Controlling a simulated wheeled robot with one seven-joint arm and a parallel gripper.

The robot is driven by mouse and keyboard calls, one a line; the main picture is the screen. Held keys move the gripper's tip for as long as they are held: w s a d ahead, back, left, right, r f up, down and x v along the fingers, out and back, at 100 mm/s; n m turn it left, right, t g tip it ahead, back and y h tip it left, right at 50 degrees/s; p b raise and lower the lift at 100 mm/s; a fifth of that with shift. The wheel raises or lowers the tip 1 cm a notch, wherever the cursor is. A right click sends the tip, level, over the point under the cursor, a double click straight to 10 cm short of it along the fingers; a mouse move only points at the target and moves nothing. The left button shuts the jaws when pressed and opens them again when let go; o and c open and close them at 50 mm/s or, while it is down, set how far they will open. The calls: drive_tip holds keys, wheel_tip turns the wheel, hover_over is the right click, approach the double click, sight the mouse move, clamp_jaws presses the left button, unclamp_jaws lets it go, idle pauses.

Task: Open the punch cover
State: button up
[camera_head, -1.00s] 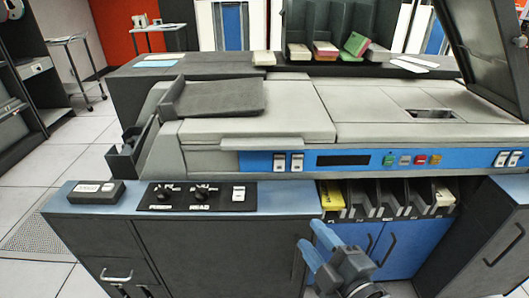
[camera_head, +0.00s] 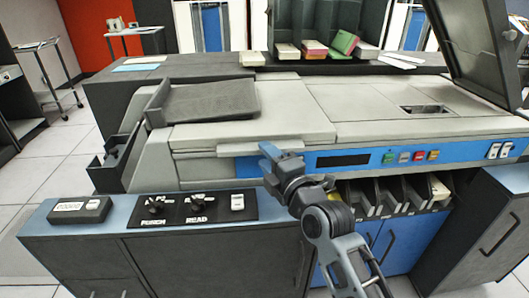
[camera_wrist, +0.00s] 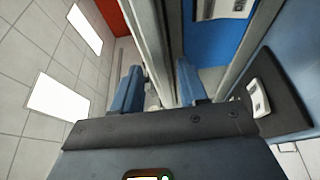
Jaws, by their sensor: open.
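The grey punch cover (camera_head: 290,108) lies flat and shut on the left part of the machine top, with a lip (camera_head: 240,145) along its front edge. My gripper (camera_head: 268,165) is open and empty, its blue fingers in front of the machine just right of the lip. In the wrist view the open fingers (camera_wrist: 158,85) point at the machine front, with a grey edge (camera_wrist: 150,40) seen beyond and between them. I cannot tell whether they touch it. My arm hides part of the blue panel and its switches.
The blue button panel (camera_head: 462,154) runs right of my gripper. A shelf with punch and read knobs (camera_head: 175,206) is below left. Card bins (camera_head: 395,194) sit below right. A raised dark lid (camera_head: 470,50) stands at the right. Card stacks (camera_head: 315,48) lie behind.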

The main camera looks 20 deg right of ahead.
drive_tip(key=shift+w, duration=0.9)
drive_tip(key=shift+c, duration=0.2)
clamp_jaws()
